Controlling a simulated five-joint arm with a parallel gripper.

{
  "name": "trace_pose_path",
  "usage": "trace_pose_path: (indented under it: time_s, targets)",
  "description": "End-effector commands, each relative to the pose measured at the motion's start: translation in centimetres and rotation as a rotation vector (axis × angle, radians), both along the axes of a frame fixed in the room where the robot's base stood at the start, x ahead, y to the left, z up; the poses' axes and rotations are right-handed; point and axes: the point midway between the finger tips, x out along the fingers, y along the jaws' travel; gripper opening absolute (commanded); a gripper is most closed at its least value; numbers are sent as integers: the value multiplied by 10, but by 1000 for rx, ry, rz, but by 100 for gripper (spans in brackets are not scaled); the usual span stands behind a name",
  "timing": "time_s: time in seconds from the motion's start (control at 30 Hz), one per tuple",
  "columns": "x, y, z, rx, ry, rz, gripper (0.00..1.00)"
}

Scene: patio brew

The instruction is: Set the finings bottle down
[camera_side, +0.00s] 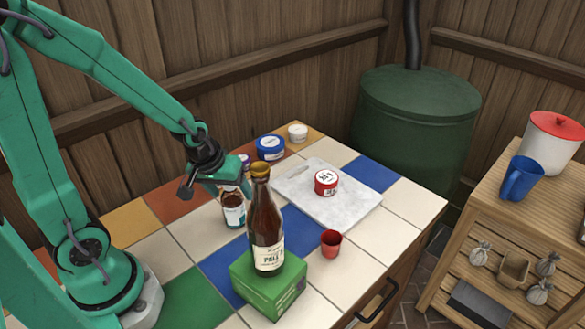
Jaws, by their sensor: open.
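A small brown bottle with a white and blue label (234,213), which I take for the finings bottle, stands upright on the tiled table. My gripper (211,190) is open just above and to the left of it, close to its top. The gripper partly covers the bottle's upper end, so I cannot tell whether the jaws touch it. A larger brown bottle with a pale label (267,225) stands on a green box (270,287) in front and to the right.
A white marble board (345,205) carries a red-and-white tin (326,183). A red cup (331,243) stands near the front edge. A blue tin (270,148), a small white pot (298,133) and a purple-capped item (244,160) stand at the back. Left tiles are clear.

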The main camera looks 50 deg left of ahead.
Motion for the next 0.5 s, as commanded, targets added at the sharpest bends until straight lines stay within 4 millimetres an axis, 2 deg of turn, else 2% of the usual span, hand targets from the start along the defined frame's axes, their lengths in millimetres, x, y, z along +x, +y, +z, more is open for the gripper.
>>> trace_pose_path:
  time_s: [0.27, 0.5]
  targets:
    - [-4, 0, 15, 1, -3, 0, 70]
    - [-11, -1, 35, 0, -4, 0, 70]
